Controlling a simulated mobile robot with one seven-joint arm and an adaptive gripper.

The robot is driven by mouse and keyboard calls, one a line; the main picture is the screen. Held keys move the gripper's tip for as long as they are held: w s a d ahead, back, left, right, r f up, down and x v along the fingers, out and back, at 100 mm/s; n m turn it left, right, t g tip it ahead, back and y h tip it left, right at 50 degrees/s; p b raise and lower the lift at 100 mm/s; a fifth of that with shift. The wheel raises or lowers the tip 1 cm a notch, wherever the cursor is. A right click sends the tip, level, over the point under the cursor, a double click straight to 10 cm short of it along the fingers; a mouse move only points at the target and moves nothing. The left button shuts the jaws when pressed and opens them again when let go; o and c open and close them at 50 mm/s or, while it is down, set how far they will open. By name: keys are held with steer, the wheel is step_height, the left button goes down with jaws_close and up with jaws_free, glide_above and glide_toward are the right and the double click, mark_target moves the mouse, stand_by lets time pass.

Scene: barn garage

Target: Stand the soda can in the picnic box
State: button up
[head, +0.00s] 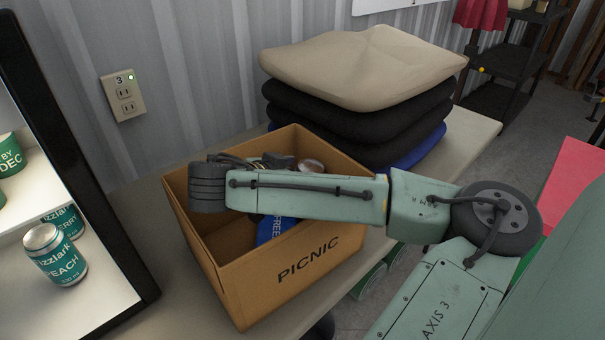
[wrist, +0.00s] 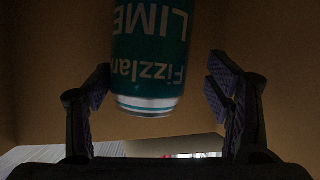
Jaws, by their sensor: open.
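The picnic box (head: 285,285) is an open brown box marked PICNIC on the table. My arm reaches across it, and my gripper (head: 283,162) is low in its opening, partly hidden by my wrist. A silvery round top (head: 312,166) shows just beyond the gripper, apparently the soda can's. In the wrist view the teal Fizzlark LIME soda can (wrist: 150,50) has its lettering upside down, with brown walls around it. My open fingers (wrist: 158,82) lie on either side of its silver end, with a gap at each side. The can's other end is out of view.
A blue item (head: 275,228) lies inside the box. A white-floored, dark-framed shelf with a peach can (head: 55,254) and others is at left. Stacked cushions (head: 365,70) stand close behind the box. A wall outlet (head: 123,95) is behind. Bare table (head: 165,305) shows left of the box.

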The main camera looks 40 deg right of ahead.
steer(key=b+v, duration=0.1)
steer(key=v, duration=0.6)
steer(key=shift+a+r, duration=0.25)
steer(key=shift+r, duration=0.15)
